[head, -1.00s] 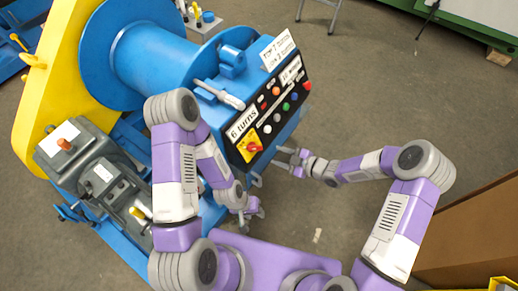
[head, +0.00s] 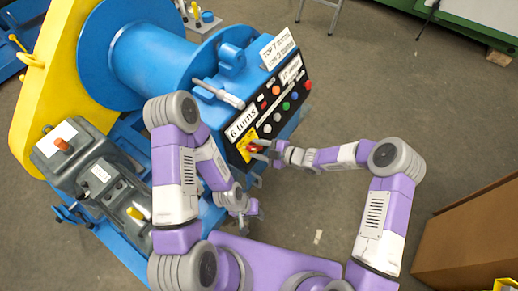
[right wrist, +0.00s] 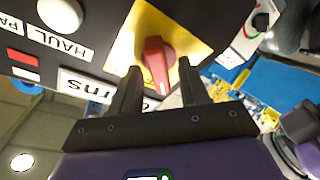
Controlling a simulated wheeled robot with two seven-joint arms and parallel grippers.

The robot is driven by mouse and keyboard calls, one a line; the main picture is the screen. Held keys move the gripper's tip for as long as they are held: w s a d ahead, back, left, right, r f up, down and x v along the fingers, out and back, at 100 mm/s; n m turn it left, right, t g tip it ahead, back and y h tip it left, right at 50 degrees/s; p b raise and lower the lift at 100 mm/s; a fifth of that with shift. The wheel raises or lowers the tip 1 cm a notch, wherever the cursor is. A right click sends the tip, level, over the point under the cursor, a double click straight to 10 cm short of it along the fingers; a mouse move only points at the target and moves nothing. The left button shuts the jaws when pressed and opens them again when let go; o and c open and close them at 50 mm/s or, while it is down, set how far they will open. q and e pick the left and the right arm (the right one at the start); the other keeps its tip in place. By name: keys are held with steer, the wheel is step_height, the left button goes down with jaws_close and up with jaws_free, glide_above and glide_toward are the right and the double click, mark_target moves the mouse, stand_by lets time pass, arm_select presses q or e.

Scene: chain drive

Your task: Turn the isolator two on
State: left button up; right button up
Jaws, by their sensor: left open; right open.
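The isolator is a red rotary knob (head: 254,148) on a yellow plate (head: 246,147) at the lower left end of the black control panel. In the right wrist view the red knob (right wrist: 157,62) points roughly up and down the picture, and its yellow plate (right wrist: 192,44) shows around it. My right gripper (head: 263,149) is open at the knob. In the right wrist view its two fingers stand on either side of the knob with small gaps, so it does not grip it. My left gripper (head: 252,212) is open and empty, low beside the machine. I cannot read any isolator number.
The black panel (head: 268,107) also carries several coloured buttons and a "6 turns" label (head: 241,122). A lever with a grey handle (head: 222,94) sits above it. A second small rotary switch (right wrist: 262,22) shows in the right wrist view.

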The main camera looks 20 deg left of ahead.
jaws_close()
steer(key=shift+m, duration=0.3)
steer(key=m+t+b, duration=0.1)
steer(key=m, duration=0.3)
steer(key=shift+f+b, duration=0.1)
steer(key=shift+b, duration=0.3)
steer(key=m+t+b, duration=0.1)
steer(key=m, duration=0.6)
steer(key=m+t, duration=0.1)
steer(key=m, duration=0.2)
steer(key=shift+m+t+h+b, duration=0.3)
steer(key=shift+h+b, duration=0.05)
steer(key=shift+h, duration=0.05)
steer(key=shift+m+t+h, duration=0.3)
steer(key=shift+m+h, duration=0.1)
steer(key=shift+m, duration=2.1)
